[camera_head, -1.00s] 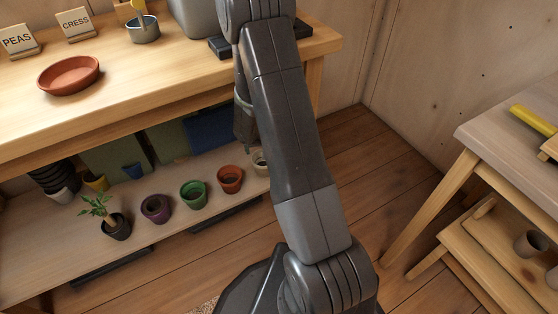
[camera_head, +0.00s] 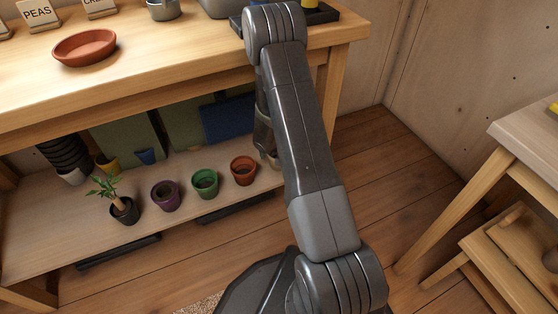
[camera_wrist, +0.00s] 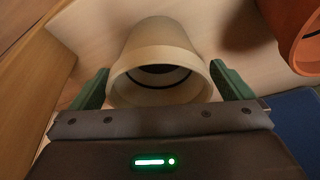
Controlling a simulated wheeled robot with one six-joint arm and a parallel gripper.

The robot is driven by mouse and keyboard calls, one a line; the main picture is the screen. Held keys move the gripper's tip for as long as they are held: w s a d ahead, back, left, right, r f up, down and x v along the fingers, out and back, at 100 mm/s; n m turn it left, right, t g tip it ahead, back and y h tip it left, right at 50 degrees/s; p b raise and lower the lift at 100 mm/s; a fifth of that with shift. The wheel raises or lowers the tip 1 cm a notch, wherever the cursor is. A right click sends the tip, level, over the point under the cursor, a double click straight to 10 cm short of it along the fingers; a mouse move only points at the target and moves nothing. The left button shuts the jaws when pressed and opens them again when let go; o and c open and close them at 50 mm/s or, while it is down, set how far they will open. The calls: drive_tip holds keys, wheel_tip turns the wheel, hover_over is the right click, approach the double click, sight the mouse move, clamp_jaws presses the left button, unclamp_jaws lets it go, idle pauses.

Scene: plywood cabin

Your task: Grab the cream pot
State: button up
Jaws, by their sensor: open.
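The cream pot (camera_wrist: 158,50) fills the upper middle of the wrist view, with its wide rim and dark opening facing my gripper. My gripper (camera_wrist: 158,76) is open, with one green finger on each side of the pot's rim. Small gaps seem to show between fingers and rim; I cannot tell if either touches. In the head view, the cream pot (camera_head: 273,160) is almost wholly hidden behind my arm, at the right end of the low shelf (camera_head: 60,233). The fingers cannot be made out there.
The orange pot (camera_head: 243,171) stands left of the cream pot, and shows at upper right in the wrist view (camera_wrist: 295,35). Green (camera_head: 205,184) and purple (camera_head: 166,196) pots and a potted plant (camera_head: 124,211) follow leftward. The bench top (camera_head: 150,75) overhangs the shelf.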

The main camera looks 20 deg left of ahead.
drive_tip(key=shift+w+f, duration=0.1)
drive_tip(key=shift+f, duration=0.35)
drive_tip(key=shift+r, duration=0.1)
drive_tip(key=c, duration=1.1)
drive_tip(key=shift+r, duration=0.1)
